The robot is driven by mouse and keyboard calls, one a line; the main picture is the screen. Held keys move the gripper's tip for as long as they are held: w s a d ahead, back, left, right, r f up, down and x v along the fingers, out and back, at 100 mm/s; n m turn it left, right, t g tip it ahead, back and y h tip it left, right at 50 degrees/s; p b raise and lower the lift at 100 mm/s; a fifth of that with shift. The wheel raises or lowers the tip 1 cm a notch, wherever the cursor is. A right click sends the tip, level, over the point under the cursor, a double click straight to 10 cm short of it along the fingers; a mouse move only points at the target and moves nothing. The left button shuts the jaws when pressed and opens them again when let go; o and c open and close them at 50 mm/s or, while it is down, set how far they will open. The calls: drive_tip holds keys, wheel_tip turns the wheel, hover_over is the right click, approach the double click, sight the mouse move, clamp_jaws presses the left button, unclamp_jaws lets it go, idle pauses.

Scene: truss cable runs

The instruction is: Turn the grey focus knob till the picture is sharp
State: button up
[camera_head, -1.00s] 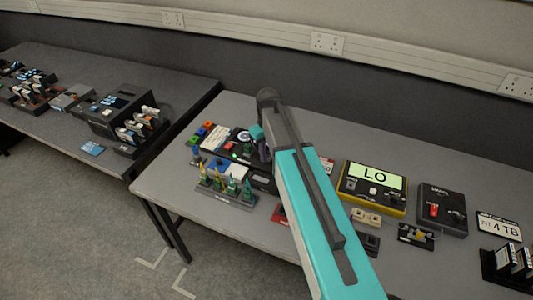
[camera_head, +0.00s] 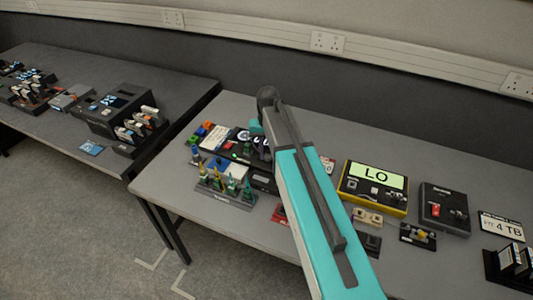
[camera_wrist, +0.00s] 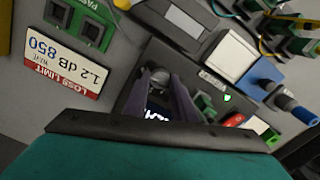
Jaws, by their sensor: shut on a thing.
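The grey focus knob (camera_wrist: 159,74) is between my gripper's (camera_wrist: 160,84) two dark fingertips in the wrist view, on a dark device (camera_wrist: 203,84). The fingers are shut on it. The device's small dark screen shows just below the knob, with part of some bright white marks (camera_wrist: 158,114), partly covered by the fingers. In the head view the screen (camera_head: 246,138) shows a row of pale marks, too small to read. My arm hides the knob and the fingertips there.
A green light (camera_wrist: 227,97) and a red part (camera_wrist: 234,119) are on the device. A loss limit sign (camera_wrist: 70,60) lies beside it. Several coloured connectors stand on a rack (camera_head: 220,194) in front. A yellow meter (camera_head: 374,188) reading LO is to the right.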

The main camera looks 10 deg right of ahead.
sight(268, 156)
drive_tip(key=shift+m, duration=0.4)
drive_tip(key=o, duration=1)
drive_tip(key=shift+o, duration=0.2)
drive_tip(key=shift+r, duration=0.1)
wheel_tip(268, 156, up, 14)
drive_tip(key=b, duration=0.3)
drive_tip(key=shift+f, duration=0.2)
idle(0.5)
